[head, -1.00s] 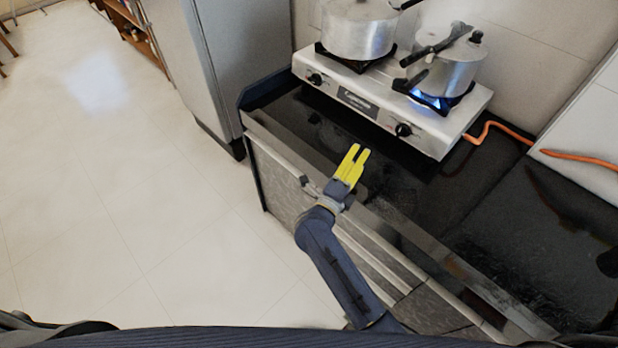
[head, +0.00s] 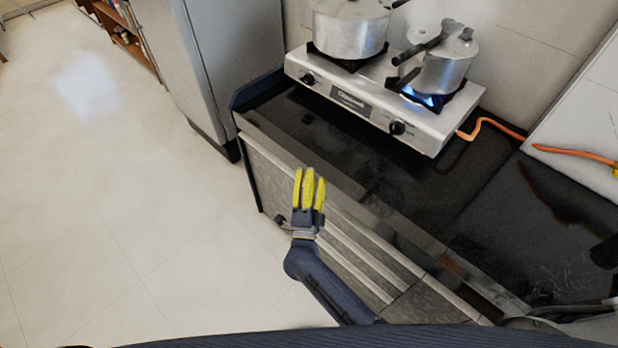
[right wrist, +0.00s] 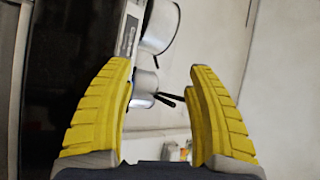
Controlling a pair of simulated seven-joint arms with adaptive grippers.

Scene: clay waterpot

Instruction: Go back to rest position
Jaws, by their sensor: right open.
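My right gripper (head: 310,180) has yellow fingers and is in front of the counter's near edge in the head view. It is open and empty. In the right wrist view its two yellow fingers (right wrist: 163,85) stand wide apart with nothing between them touching either one. No left gripper can be made out in the head view. No clay waterpot shows in these frames.
A two-burner stove (head: 365,100) stands on the dark counter (head: 345,150). It holds a pot (head: 345,32) and a pressure cooker (head: 438,70) over a blue flame. An orange hose (head: 490,124) runs right. A grey cabinet (head: 220,65) stands left; the tiled floor (head: 130,190) is clear.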

